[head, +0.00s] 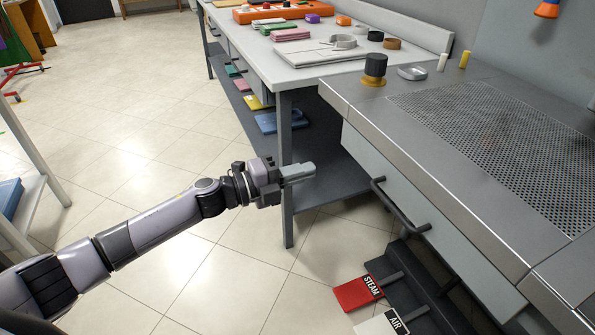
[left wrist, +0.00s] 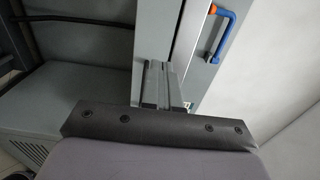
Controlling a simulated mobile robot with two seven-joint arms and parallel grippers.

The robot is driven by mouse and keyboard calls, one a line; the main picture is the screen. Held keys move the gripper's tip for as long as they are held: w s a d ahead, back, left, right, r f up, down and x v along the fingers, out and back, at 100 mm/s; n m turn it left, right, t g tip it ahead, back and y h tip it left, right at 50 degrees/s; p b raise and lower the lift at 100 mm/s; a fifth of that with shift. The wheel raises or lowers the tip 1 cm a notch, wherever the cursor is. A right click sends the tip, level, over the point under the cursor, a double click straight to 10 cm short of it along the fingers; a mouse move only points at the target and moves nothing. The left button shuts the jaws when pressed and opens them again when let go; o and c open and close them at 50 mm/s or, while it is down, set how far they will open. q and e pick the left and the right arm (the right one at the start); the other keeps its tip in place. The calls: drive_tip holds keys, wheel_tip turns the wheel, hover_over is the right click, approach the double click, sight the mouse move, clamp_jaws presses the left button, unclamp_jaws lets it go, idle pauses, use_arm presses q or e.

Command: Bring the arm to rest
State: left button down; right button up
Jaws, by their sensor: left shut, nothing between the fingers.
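My left arm comes in from the left in the head view, stretched out over the tiled floor. Its gripper (head: 298,173) is shut and empty, in front of the leg of the white table. In the left wrist view the shut fingers (left wrist: 163,85) point away from the dark wrist plate, with a grey panel behind them. Nothing is held. My right gripper is not in either view.
A grey machine with a perforated top (head: 490,125) and a drawer handle (head: 400,207) stands at the right. Red STEAM (head: 358,292) and white AIR (head: 392,323) pedals are below. A white table (head: 290,72) with folded cloths stands behind. The floor (head: 130,120) at left is clear.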

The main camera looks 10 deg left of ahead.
use_arm(q)
drive_tip(key=s+a+f+n+y+p, duration=0.2)
drive_tip(key=s+f+n+y+p, duration=0.1)
drive_tip(key=s+n, duration=0.5)
drive_tip(key=s+a+f+n+y+p, duration=0.3)
drive_tip(key=s+f+n+y+p, duration=0.1)
drive_tip(key=s+n, duration=0.5)
drive_tip(key=s+a+f+n+y+p, duration=0.3)
drive_tip(key=s+n+y+p, duration=0.1)
drive_tip(key=s+n, duration=0.5)
drive_tip(key=shift+s+f+y, duration=0.4)
drive_tip(key=shift+s+y, duration=0.2)
drive_tip(key=shift+s, duration=0.45)
